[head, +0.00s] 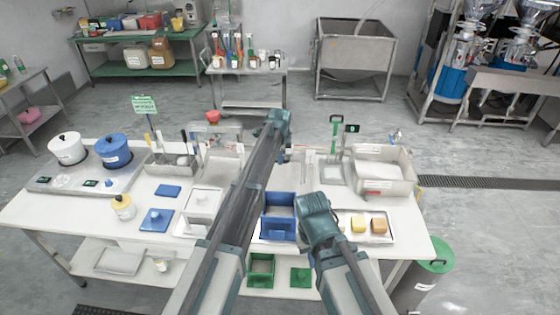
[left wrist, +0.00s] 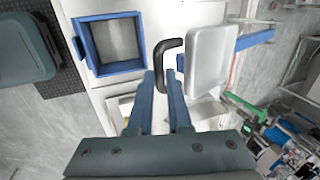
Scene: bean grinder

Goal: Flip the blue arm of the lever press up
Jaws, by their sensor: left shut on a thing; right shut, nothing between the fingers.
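In the left wrist view, a blue arm (left wrist: 256,40) runs out to the right from behind a pale grey block (left wrist: 208,60). A black looped handle (left wrist: 170,46) is at the block's left side. My left gripper (left wrist: 161,76) has its two blue fingers at the lower end of this handle and is shut on it. In the head view my left arm covers most of the press, and the fingers of my left gripper (head: 285,148) are hard to make out. My right gripper (head: 318,212) is shut and empty, beside the blue bin (head: 280,228).
The white table (head: 140,250) holds a tray with sponges (head: 391,232), a grey tub (head: 382,185), a green-posted display (head: 335,135), a white box (head: 203,203) and two pots at the left. The blue bin (left wrist: 108,70) also shows in the left wrist view, close to the handle.

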